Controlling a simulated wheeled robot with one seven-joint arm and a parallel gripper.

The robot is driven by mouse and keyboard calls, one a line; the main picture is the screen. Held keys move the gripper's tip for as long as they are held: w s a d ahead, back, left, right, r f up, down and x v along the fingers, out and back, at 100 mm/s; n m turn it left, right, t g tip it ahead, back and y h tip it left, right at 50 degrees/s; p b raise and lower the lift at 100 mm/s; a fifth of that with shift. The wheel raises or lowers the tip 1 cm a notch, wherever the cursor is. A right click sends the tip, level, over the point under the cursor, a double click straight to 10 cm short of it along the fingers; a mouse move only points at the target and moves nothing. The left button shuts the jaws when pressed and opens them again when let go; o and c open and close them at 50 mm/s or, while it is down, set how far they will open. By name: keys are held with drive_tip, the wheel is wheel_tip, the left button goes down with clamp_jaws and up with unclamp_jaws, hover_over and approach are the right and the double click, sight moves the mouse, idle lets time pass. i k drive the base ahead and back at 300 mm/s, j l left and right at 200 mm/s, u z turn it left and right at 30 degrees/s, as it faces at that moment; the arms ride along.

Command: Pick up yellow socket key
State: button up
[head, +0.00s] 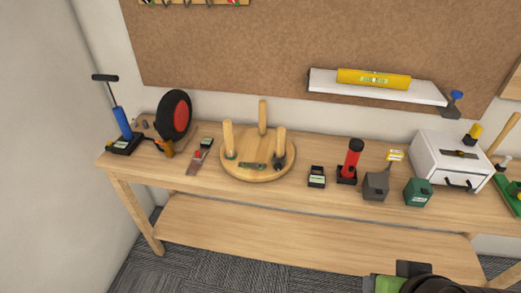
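I cannot tell for certain which thing is the yellow socket key. A small upright piece with a yellow top and dark base (473,133) stands on the white drawer box (451,174) at the right end of the bench. A small yellow and white piece (395,155) shows behind the grey block. A larger yellow bar with a label (374,79) lies on the white wall shelf (325,85). Green and black parts, likely of my arm, show at the bottom right edge; no gripper fingers show.
The wooden bench (225,193) holds a round wooden stand with three pegs (240,172), a black and red wheel (174,114), a blue pump (122,122), a red flashlight (352,157), a grey block (376,187) and a green block (417,192). The lower shelf (290,235) is clear.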

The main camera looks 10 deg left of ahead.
sight(392, 155)
drive_tip(key=i+l+u, duration=0.1)
drive_tip(key=i+u, duration=0.25)
drive_tip(key=i+l+u, duration=0.5)
drive_tip(key=u, duration=0.2)
drive_tip(key=i, duration=0.1)
